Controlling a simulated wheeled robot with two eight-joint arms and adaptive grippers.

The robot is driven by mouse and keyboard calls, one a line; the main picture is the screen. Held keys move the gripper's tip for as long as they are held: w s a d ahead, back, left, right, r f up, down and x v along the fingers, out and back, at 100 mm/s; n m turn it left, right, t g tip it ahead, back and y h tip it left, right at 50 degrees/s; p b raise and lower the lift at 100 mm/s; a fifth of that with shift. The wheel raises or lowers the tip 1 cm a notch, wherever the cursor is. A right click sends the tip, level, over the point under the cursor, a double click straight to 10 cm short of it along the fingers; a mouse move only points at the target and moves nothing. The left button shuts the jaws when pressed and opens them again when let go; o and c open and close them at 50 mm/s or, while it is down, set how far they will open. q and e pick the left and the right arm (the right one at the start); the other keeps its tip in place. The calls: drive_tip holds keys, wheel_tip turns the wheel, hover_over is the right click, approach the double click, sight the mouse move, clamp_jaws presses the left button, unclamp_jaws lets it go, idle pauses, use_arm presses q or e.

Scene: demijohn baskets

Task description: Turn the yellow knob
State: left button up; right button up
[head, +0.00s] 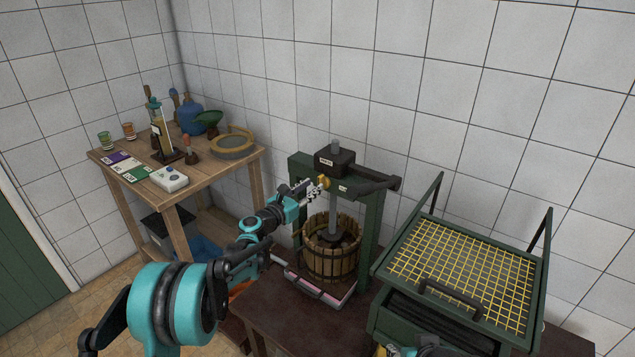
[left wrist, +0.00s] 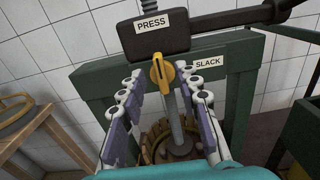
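The yellow knob (head: 325,182) is on the front of the green press frame's top beam. In the left wrist view the knob (left wrist: 161,73) stands roughly upright, below a PRESS label (left wrist: 152,24) and left of a SLACK label (left wrist: 208,62). My left gripper (head: 317,189) is at the knob. In the left wrist view its fingers (left wrist: 164,75) are spread, one on each side of the knob, with visible gaps and nothing held. Only a teal part of my right arm (head: 435,349) shows at the bottom edge; its fingers are not clear.
A slatted wooden basket (head: 331,262) stands under the press screw (head: 335,210). A dark press handle (head: 372,186) sticks out to the right above the knob. A green box with a yellow grid (head: 462,268) stands at right. A wooden table (head: 225,170) with bottles stands at left.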

sight(318, 182)
use_arm(q)
drive_tip(key=shift+b+x, duration=0.35)
drive_tip(key=shift+x, duration=1.8)
clamp_jaws()
